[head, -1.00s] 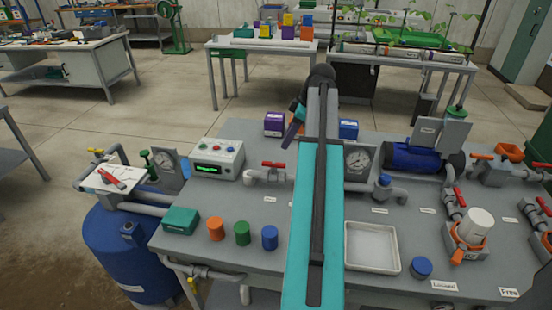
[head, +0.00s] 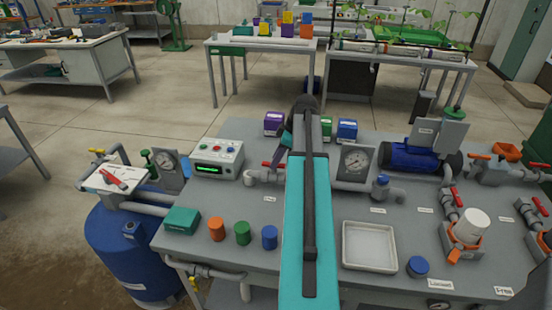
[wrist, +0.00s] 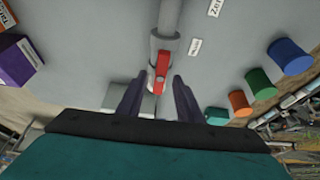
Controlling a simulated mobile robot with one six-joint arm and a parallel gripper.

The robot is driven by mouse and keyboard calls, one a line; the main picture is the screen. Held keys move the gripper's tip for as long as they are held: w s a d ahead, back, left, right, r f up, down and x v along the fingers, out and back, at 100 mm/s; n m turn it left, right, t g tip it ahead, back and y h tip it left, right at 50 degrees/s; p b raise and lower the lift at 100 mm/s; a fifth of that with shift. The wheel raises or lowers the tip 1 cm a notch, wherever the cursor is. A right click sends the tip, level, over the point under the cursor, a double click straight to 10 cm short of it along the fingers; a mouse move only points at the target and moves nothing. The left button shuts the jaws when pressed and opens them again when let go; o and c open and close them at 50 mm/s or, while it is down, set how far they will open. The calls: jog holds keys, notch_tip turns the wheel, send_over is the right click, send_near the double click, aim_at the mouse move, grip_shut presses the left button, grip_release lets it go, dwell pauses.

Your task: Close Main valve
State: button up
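The valve with a red lever sits on the grey pipe beside the control box. In the head view its red lever (head: 268,164) shows left of my arm, with a small label on the table in front. In the wrist view the red lever (wrist: 161,68) lies roughly along the pipe (wrist: 165,42). My gripper (wrist: 157,92) is open, one dark finger on each side of the lever's near end. I cannot tell whether either finger touches it. In the head view my gripper (head: 284,148) is partly hidden behind my arm.
The control box (head: 217,158) stands left of the valve and a gauge (head: 354,161) right of it. Purple (head: 274,123), green (head: 326,129) and blue (head: 347,130) boxes stand behind. Orange, green and blue cylinders and a white tray (head: 369,247) stand in front.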

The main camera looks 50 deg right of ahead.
jog(key=shift+w+a+f, duration=0.1)
jog(key=shift+w+f, duration=0.05)
jog(key=shift+f, duration=0.15)
grip_shut()
